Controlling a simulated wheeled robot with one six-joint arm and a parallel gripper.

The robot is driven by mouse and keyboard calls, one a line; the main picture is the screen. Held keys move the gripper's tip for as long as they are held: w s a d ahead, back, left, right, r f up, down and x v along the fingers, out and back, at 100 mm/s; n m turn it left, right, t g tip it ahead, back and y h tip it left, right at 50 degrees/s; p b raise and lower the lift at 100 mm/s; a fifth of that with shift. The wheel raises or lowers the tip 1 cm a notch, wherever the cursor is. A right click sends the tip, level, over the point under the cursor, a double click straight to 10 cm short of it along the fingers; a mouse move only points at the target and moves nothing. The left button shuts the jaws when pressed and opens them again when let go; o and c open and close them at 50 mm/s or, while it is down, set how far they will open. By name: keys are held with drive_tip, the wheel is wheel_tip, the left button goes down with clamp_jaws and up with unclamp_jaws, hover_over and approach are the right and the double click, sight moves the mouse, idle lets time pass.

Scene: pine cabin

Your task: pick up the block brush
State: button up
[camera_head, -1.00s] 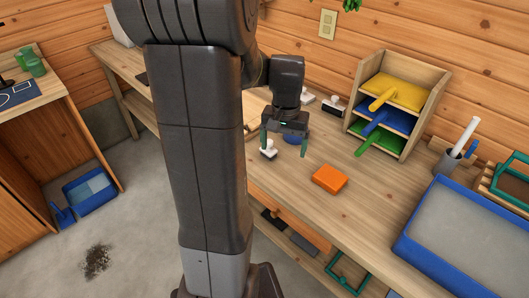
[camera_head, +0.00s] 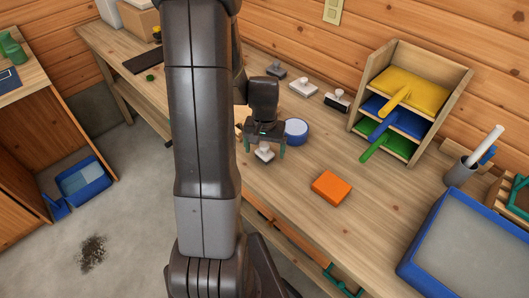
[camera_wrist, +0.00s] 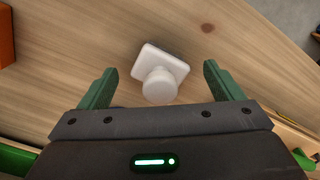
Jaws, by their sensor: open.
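A small white piece with a square base and a round knob (camera_wrist: 160,75) lies between and beyond my fingertips in the wrist view. In the head view it shows on the workbench (camera_head: 264,155) just under my gripper (camera_head: 265,150). Nothing marks it clearly as the block brush; similar knobbed pieces stand farther back. My gripper is open, with one green finger to each side of the white piece and a gap on both sides. It holds nothing. My arm hides part of the bench to the left.
A blue-rimmed round bowl (camera_head: 296,130) stands close right of my gripper. An orange block (camera_head: 331,187) lies nearer the front. A dark piece (camera_head: 276,71), a white one (camera_head: 303,88) and a black one (camera_head: 337,101) stand behind. A wooden shelf (camera_head: 447,104) is at right.

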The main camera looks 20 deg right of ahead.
sight(265, 144)
drive_tip(key=shift+f, duration=0.2)
drive_tip(key=c, duration=1.1)
drive_tip(key=shift+o, duration=0.2)
drive_tip(key=shift+r, duration=0.15)
wheel_tip(265, 144, up, 10)
drive_tip(key=shift+f+b, duration=0.1)
drive_tip(key=shift+b, duration=0.25)
